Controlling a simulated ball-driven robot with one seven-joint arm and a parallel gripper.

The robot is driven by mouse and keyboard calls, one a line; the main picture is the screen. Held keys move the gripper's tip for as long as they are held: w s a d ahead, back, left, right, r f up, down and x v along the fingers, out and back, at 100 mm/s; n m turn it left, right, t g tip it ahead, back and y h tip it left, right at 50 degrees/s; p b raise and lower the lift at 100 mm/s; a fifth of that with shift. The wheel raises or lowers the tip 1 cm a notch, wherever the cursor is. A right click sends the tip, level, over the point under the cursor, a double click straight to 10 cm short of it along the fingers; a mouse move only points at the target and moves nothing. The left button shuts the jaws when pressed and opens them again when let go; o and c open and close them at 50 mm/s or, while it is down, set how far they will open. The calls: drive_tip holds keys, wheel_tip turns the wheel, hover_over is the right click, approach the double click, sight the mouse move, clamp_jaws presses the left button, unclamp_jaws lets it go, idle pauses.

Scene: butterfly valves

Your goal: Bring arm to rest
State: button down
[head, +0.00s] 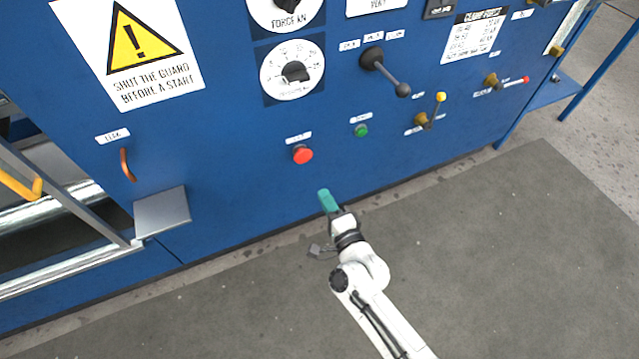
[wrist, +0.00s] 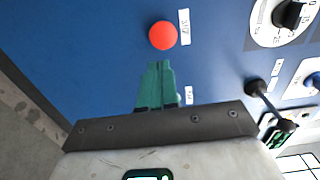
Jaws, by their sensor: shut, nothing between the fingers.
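My gripper (head: 325,196) has teal fingers and is at the end of my white arm, in front of the lower part of a blue machine panel (head: 235,185). Its fingers are together and empty. In the wrist view my gripper (wrist: 158,66) points toward the panel, with its tips just below a red button (wrist: 163,35). The red button also shows in the head view (head: 302,154), above and left of the fingertips. I cannot tell whether the fingers touch the panel.
A grey shelf (head: 162,211) and a copper handle (head: 127,165) stick out at the left. The floor (head: 500,260) at right is clear.

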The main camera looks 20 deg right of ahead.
drive_tip(key=shift+s, duration=0.7)
drive_tip(key=s+a+f+n+g+y, duration=0.15)
drive_tip(key=s+n+g+y, duration=0.25)
drive_tip(key=s+n+g, duration=0.55)
drive_tip(key=s+d+r+n+g+h, duration=0.2)
drive_tip(key=s+d+n+g, duration=0.2)
drive_tip(key=s, duration=0.6)
drive_tip(key=s+d+r+n+g+h, duration=0.25)
drive_tip(key=s+d+n, duration=0.2)
drive_tip(key=s, duration=0.45)
wheel_tip(320, 180, up, 18)
drive_tip(key=s+g+p, duration=0.1)
drive_tip(key=p, duration=1.8)
drive_tip(key=shift+d+r, duration=0.25)
